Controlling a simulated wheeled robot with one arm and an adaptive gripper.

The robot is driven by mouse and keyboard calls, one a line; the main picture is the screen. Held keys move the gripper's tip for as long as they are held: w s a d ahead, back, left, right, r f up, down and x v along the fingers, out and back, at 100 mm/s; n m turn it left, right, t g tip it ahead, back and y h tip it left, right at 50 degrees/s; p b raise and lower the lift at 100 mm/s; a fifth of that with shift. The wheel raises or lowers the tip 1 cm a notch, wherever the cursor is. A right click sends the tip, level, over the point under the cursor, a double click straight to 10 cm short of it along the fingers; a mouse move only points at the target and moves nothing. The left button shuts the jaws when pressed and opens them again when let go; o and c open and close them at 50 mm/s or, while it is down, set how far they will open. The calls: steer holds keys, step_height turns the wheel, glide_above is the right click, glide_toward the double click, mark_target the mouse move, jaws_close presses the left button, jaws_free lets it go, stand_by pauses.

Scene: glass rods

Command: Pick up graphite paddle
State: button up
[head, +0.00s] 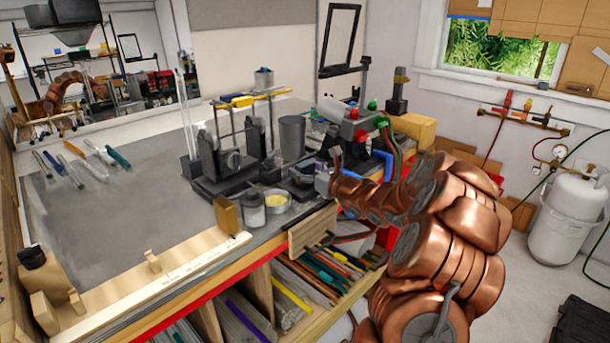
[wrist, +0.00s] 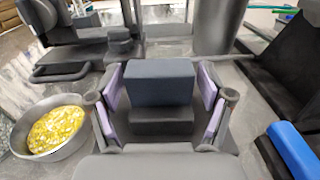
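A dark grey, stepped block (wrist: 160,82) sits in the middle of the wrist view. It may be the graphite paddle, but its full shape does not show. My gripper (wrist: 163,108) is open, with a purple-padded finger on either side of the block. Narrow gaps show between pads and block, clearest at the lower part; I see no firm contact. In the head view my gripper (head: 318,178) is low over the bench's right side, among dark tools, and my copper arm partly hides that area. I cannot make out the paddle there.
A metal bowl of yellow grains (wrist: 52,128) is close left of my gripper; a blue bar (wrist: 292,148) is at right. A grey cylinder (head: 292,138) and a dark burner stand (head: 232,178) are behind. The bench's left middle (head: 130,215) is clear.

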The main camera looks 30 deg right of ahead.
mark_target(305, 163)
steer(key=c, duration=1.1)
steer(key=shift+r+b, duration=0.3)
steer(key=shift+r, duration=1.45)
steer(key=s+d+r+b, duration=0.1)
steer(key=s+d+b, duration=0.1)
steer(key=s+d, duration=0.7)
steer(key=s, duration=0.4)
steer(key=shift+s+r+b, duration=0.15)
steer(key=shift+r+b, duration=0.1)
steer(key=shift+b, duration=0.15)
